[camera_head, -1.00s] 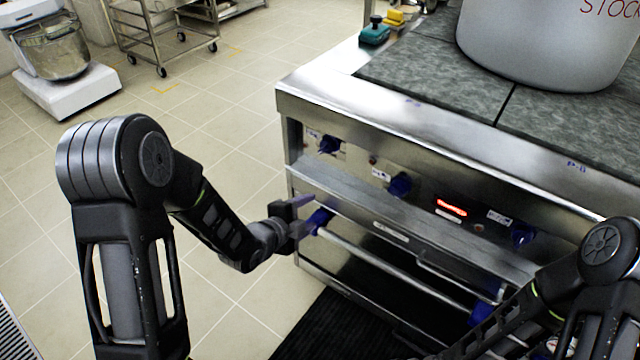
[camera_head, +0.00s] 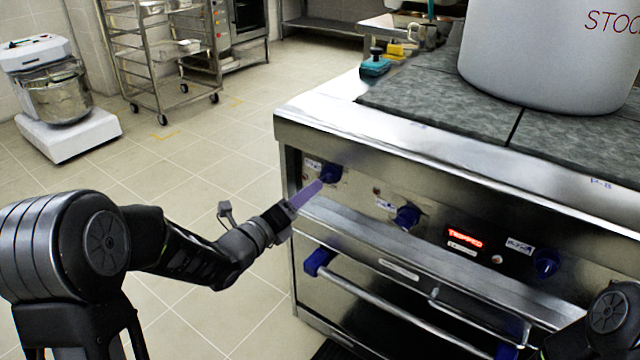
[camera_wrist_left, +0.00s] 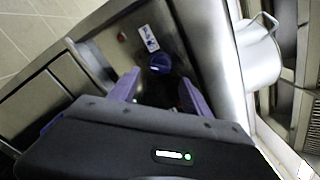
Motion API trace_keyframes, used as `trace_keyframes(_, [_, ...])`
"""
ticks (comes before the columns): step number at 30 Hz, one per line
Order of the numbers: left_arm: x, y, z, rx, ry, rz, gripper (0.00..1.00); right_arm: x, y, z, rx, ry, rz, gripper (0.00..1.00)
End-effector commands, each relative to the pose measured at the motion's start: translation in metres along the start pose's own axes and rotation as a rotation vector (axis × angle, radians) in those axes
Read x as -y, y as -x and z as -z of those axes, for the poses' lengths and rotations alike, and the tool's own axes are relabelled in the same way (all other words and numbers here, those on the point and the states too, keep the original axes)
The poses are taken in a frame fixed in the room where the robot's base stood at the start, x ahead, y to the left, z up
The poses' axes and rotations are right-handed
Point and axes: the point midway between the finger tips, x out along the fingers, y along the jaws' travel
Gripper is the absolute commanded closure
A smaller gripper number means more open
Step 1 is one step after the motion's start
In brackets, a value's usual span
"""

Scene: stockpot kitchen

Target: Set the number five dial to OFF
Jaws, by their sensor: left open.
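Three blue dials sit on the steel front panel of the range: a left dial (camera_head: 330,173), a middle dial (camera_head: 406,217) and a right dial (camera_head: 546,263). Each has a small white label too small to read, so I cannot tell which is number five. My left gripper (camera_head: 312,188) is open in front of the left dial, its purple fingers pointing at it. In the left wrist view a blue dial (camera_wrist_left: 159,64) shows just beyond and between the open fingers (camera_wrist_left: 160,80). Contact is not clear. My right gripper is out of view; part of my right arm shows at lower right.
A red lit display (camera_head: 465,236) reads "TRIPPED" between the middle and right dials. An oven handle bar (camera_head: 385,303) runs below the panel. A large stockpot (camera_head: 545,60) stands on the range top.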

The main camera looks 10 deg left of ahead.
Motion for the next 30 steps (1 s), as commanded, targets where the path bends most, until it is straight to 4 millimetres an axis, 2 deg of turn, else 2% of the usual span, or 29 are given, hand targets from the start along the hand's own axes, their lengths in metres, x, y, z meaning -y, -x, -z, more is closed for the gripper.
trace_keyframes(6, [0.000, -0.035, 0.002, -0.002, -0.002, 0.002, 0.44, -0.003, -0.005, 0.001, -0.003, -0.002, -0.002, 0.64])
trace_keyframes(12, [-0.001, -0.058, 0.001, -0.001, -0.001, -0.001, 0.44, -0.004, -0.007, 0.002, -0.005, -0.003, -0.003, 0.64])
trace_keyframes(22, [0.000, -0.062, 0.000, 0.000, 0.001, -0.001, 0.44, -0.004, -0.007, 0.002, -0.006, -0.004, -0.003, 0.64])
trace_keyframes(30, [0.000, -0.062, 0.000, 0.000, 0.001, -0.001, 0.65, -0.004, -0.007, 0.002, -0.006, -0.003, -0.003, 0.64])
